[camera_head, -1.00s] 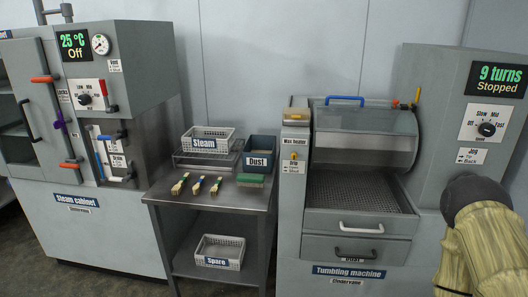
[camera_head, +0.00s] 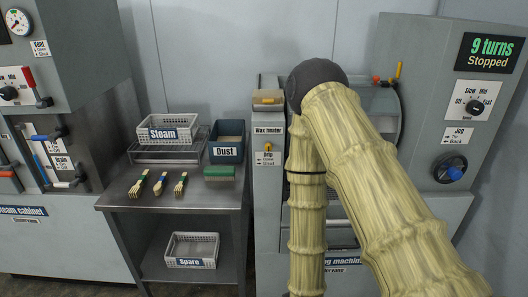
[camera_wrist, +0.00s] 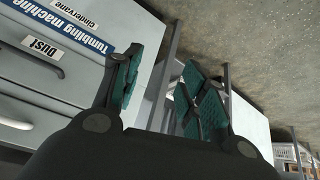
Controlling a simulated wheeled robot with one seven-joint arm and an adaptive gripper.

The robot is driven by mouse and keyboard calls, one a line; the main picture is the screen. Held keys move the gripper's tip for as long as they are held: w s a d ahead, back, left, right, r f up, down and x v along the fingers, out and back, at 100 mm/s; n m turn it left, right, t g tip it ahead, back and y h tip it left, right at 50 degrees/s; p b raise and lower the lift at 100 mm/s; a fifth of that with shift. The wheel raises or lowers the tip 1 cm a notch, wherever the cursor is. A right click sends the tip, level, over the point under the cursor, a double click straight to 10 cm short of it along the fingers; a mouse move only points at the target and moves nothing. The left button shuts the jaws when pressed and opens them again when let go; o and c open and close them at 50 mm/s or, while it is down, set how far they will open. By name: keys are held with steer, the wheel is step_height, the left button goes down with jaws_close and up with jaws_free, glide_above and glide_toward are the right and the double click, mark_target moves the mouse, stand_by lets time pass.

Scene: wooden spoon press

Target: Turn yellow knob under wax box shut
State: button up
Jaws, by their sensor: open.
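The small yellow knob (camera_head: 267,147) sits on the front of the narrow grey column at the tumbling machine's left side. It is above the Drip label (camera_head: 268,158) and below the Wax heater label (camera_head: 268,131). The wax box (camera_head: 268,97) is on top of that column. The knob's exact angle is too small to tell. My gripper (camera_wrist: 162,68) is open and empty in the wrist view, with teal pads apart, near the tumbling machine's lower front and above the floor. In the head view my arm hides the gripper's end or it lies out of frame.
The tumbling machine (camera_head: 384,112) is largely hidden behind my arm. The steam cabinet (camera_head: 70,235) stands far left.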

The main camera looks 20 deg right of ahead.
steer(key=w+r+t, duration=0.3)
steer(key=w+r, duration=0.5)
steer(key=n+t+h, duration=0.1)
steer(key=t+h, duration=0.4)
steer(key=t, duration=0.3)
glide_toward(269, 149)
steer(key=p+x, duration=0.1)
steer(key=x, duration=0.7)
steer(key=shift+w, duration=0.4)
steer(key=shift+c, duration=0.3)
jaws_close()
